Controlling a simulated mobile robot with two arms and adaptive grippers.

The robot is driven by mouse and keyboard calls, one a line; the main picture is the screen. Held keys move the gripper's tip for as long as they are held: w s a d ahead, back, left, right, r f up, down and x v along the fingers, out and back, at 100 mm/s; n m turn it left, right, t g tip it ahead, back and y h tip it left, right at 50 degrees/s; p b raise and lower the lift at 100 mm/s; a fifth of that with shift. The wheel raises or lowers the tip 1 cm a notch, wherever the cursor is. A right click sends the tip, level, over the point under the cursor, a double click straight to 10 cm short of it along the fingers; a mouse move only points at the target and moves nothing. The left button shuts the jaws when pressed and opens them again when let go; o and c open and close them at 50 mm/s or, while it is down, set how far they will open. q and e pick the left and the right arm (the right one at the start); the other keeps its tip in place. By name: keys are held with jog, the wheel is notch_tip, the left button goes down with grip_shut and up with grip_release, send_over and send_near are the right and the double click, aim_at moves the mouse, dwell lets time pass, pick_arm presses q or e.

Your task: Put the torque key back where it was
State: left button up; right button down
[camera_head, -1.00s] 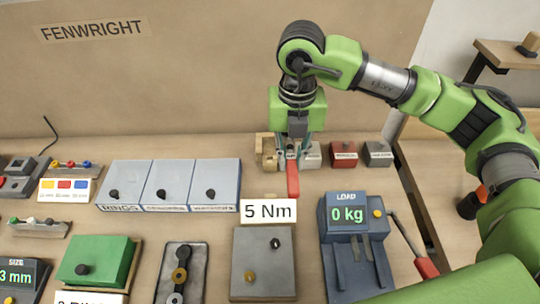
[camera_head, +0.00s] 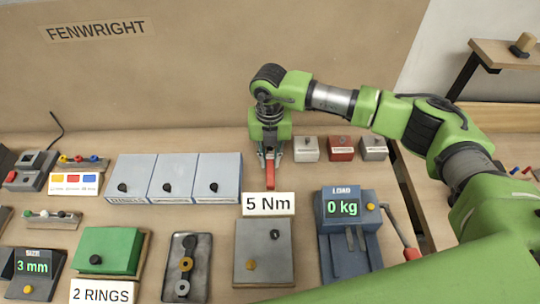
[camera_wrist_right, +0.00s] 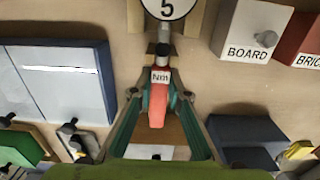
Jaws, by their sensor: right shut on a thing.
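The torque key (camera_head: 270,177) has a red handle, which also shows in the right wrist view (camera_wrist_right: 157,105) with an "Nm" label. My right gripper (camera_head: 270,157) is shut on the torque key. In the right wrist view its two fingers (camera_wrist_right: 160,110) flank the red handle. A metal shaft runs from the handle toward a round dial marked 5 (camera_wrist_right: 168,6), in front of a wooden holder (camera_wrist_right: 136,14). I cannot tell whether the key rests in that holder. The arm hides most of the holder in the head view. My left gripper is not in view.
Three small boxes, grey (camera_head: 306,148), red (camera_head: 341,147) and grey (camera_head: 374,148), stand just right of the gripper. Blue-grey boxes (camera_head: 172,178) stand to the left. In front are a "5 Nm" sign (camera_head: 269,204) and a load device (camera_head: 349,240) with a red-handled lever.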

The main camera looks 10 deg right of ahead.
aim_at(270, 159)
jog(key=shift+f, duration=0.15)
jog(key=c, duration=1.9)
grip_release()
jog(key=shift+r, duration=0.35)
jog(key=shift+w+r, duration=0.1)
jog(key=shift+r, duration=0.2)
notch_tip(270, 159, up, 11)
jog(key=b, duration=0.3)
jog(key=shift+r, duration=0.1)
